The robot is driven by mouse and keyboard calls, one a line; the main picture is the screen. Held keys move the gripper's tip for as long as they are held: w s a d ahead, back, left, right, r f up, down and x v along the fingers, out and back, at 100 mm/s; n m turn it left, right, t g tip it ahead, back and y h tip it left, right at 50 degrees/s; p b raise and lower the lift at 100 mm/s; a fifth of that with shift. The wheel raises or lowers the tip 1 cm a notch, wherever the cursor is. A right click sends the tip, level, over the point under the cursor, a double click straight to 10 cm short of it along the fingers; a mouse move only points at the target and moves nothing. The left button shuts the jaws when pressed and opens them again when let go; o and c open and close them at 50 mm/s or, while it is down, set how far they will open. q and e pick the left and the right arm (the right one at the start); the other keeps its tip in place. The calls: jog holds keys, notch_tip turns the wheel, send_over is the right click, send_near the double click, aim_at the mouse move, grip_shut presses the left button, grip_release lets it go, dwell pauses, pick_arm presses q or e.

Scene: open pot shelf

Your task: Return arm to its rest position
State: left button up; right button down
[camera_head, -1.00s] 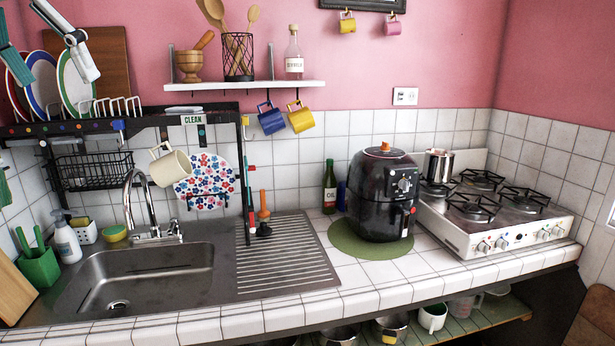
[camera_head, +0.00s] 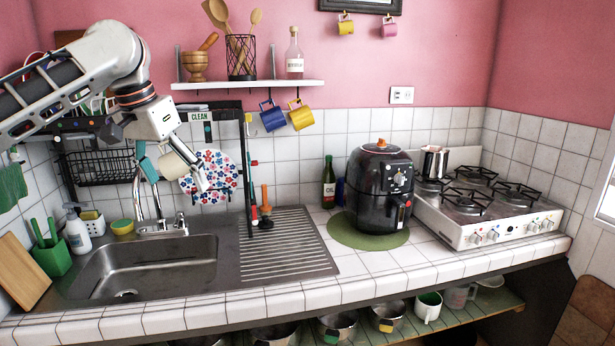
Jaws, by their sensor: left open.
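My left arm comes in from the left, over the drying rack. My left gripper (camera_head: 177,181) is open in front of the wall behind the sink, with one teal finger and one white finger spread apart. A cream mug (camera_head: 172,166) shows between the fingers, partly hidden by the gripper; I cannot tell whether they touch it. A flowered plate (camera_head: 215,172) stands just right of the fingers. The faucet (camera_head: 158,210) is below and partly behind the gripper. My right gripper is not in view.
The sink (camera_head: 150,265) is empty below the gripper. A black air fryer (camera_head: 380,190) stands on a green mat (camera_head: 350,236), left of a stove (camera_head: 490,215). Blue (camera_head: 272,119) and yellow mugs (camera_head: 301,118) hang under the wall shelf (camera_head: 250,84). Pots (camera_head: 338,326) stand on the open low shelf.

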pick_arm(q)
jog(key=d+f+m+h, duration=0.1)
jog(key=d+f, duration=0.4)
jog(key=f, duration=0.4)
jog(key=w+d+f+h, duration=0.1)
jog(key=d+f, duration=0.4)
jog(key=f, duration=0.3)
jog(key=d+f+m+h, duration=0.1)
jog(key=d+f, duration=0.3)
jog(key=f, duration=0.5)
jog(key=s+d+f+t+h, duration=0.1)
jog(key=s+d+f+h, duration=0.2)
jog(key=f, duration=0.5)
jog(key=s+d+f+t, duration=0.1)
jog(key=s+d+f, duration=0.2)
jog(key=d+f, duration=0.35)
jog(key=s+a+f+t+y, duration=0.1)
jog(key=s+a+f, duration=0.5)
jog(key=s, duration=0.3)
jog(key=s+a+f+n+t+y, duration=0.1)
jog(key=s+a+f+t+y, duration=0.1)
jog(key=s+a+f, duration=0.4)
jog(key=s+a+f+n+t+y, duration=0.1)
jog(key=s+a+f+t+y, duration=0.1)
jog(key=s+a+f, duration=0.5)
jog(key=s, duration=0.4)
jog(key=shift+s+f, duration=0.25)
jog(key=shift+s, duration=0.05)
